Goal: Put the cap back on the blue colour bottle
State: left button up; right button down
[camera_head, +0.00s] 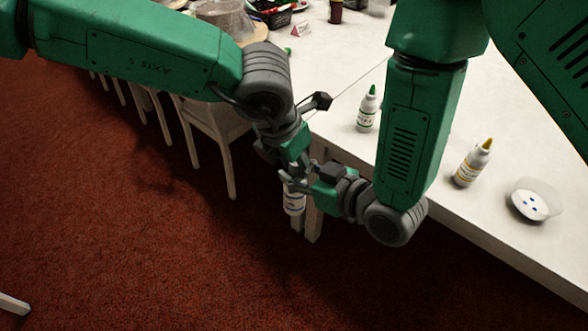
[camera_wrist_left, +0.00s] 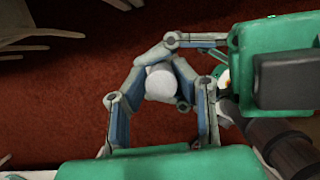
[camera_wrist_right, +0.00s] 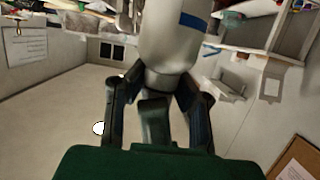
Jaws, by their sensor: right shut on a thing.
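The blue colour bottle (camera_head: 294,200), white with a blue band, hangs upright below my two grippers, off the table's edge. My right gripper (camera_head: 312,182) is shut on its narrow end; the right wrist view shows the bottle's body (camera_wrist_right: 176,35) beyond the fingers (camera_wrist_right: 158,90). My left gripper (camera_head: 292,172) comes down from above, close against the right one. In the left wrist view a white round thing (camera_wrist_left: 160,82) sits between the left fingers (camera_wrist_left: 160,70); I cannot tell whether they grip it. The cap cannot be made out.
On the white table (camera_head: 425,215) stand a green-capped bottle (camera_head: 367,110), a yellow-capped bottle (camera_head: 472,164) and a bowl (camera_head: 548,191) holding something white with blue dots. A white chair (camera_head: 215,125) stands by the table.

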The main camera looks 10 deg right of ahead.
pick_arm(q)
jog(key=shift+o, duration=0.8)
jog(key=shift+r, duration=2.3)
jog(key=shift+c, duration=0.8)
jog(key=shift+w+d+r, duration=0.1)
jog(key=shift+w+r, duration=0.05)
jog(key=shift+w, duration=0.1)
notch_tip(320, 180, up, 8)
jog(key=w+n+g+y, duration=0.1)
jog(key=n+g+y, duration=0.2)
jog(key=shift+d+n+g+y, duration=0.3)
jog(key=shift+d+n+g, duration=0.1)
jog(key=shift+d, duration=0.05)
jog(key=shift+f, duration=0.25)
